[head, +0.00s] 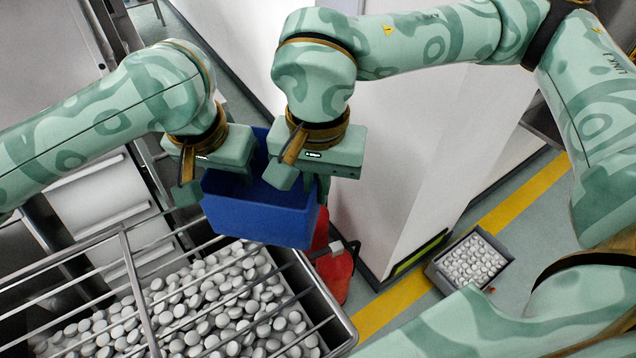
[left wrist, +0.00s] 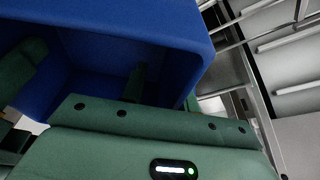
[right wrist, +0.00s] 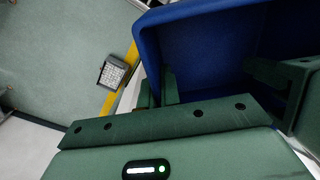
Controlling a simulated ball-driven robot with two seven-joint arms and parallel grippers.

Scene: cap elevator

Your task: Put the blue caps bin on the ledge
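The fingertips are partly hidden by the bin and gripper bodies. I cannot tell which surface is the ledge.
The hopper (head: 345,325) holds many white caps (head: 200,310) under metal bars (head: 135,285). A red object (head: 335,265) stands beside it, partly behind the bin. A white machine panel (head: 420,140) rises at right. A grey crate of caps (head: 470,262) sits on the floor by a yellow line.

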